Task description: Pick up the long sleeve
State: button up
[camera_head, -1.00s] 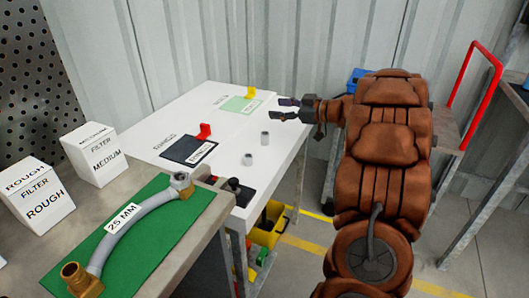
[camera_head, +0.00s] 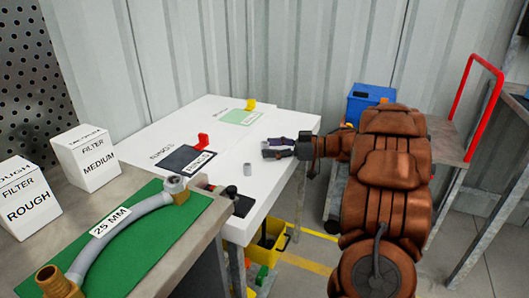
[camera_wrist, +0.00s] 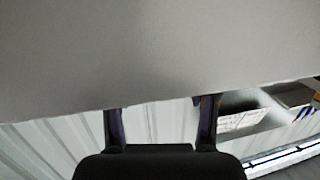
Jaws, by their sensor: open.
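One short grey cylindrical sleeve (camera_head: 247,169) stands upright on the white table (camera_head: 225,145) in the head view. The second grey sleeve, seen earlier just behind it and to the right, is not visible now; my gripper covers that place. My gripper (camera_head: 266,148) is low over the table, pointing left, behind and to the right of the visible sleeve. In the wrist view my two fingers (camera_wrist: 160,107) are apart, with no sleeve seen between them. A plain grey surface fills the upper part there. Whether the fingers surround the hidden sleeve cannot be told.
A dark labelled mat (camera_head: 188,159) with a red block (camera_head: 203,140) and a green mat (camera_head: 240,117) with a yellow block (camera_head: 251,104) are on the table. A grey hose (camera_head: 125,222) lies on the nearer bench. A blue box (camera_head: 368,98) stands behind my arm.

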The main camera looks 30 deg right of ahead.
jog(key=shift+x, duration=1.2)
grip_shut()
